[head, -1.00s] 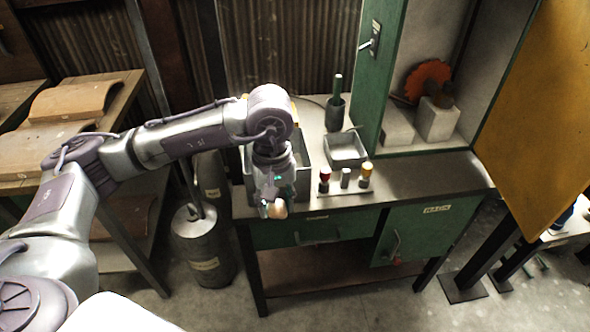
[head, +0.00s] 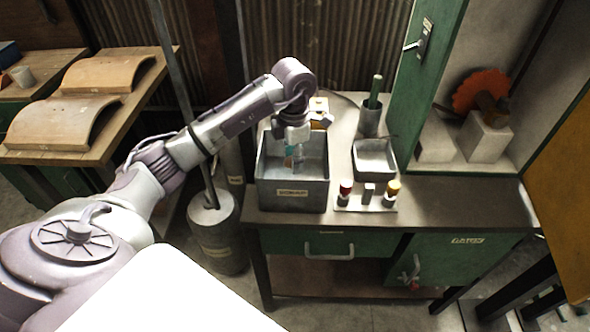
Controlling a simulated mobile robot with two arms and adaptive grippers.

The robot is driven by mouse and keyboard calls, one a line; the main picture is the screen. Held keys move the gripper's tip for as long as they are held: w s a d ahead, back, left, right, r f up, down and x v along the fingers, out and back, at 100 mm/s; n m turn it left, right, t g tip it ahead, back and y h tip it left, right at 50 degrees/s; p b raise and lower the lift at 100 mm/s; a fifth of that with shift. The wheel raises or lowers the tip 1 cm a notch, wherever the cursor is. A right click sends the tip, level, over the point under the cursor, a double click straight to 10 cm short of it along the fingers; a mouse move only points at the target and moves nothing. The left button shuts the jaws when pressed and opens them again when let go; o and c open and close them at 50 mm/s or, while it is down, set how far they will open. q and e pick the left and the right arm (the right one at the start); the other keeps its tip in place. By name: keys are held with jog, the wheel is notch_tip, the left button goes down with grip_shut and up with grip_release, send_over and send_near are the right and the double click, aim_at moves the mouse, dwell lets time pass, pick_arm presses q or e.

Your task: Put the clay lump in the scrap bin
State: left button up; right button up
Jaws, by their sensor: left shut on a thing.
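The scrap bin (head: 292,204), a grey open box with a label on its front, stands at the left end of the workbench. My left gripper (head: 294,164) points down into the bin's open top, its fingers inside the outline of the walls. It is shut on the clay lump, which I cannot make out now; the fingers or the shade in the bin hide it. My right gripper is not in view.
A small grey tray (head: 374,171) and a rack with several small knobbed pieces (head: 367,197) sit right of the bin. A dark cup with a green-handled tool (head: 370,122) stands behind. A green cabinet (head: 405,120) rises at the right.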

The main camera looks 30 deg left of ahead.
pick_arm(q)
jog(key=shift+f, duration=2.55)
jog(key=o, duration=1.3)
notch_tip(320, 180, up, 12)
jog(key=shift+r+b, duration=0.15)
jog(key=shift+b, duration=0.25)
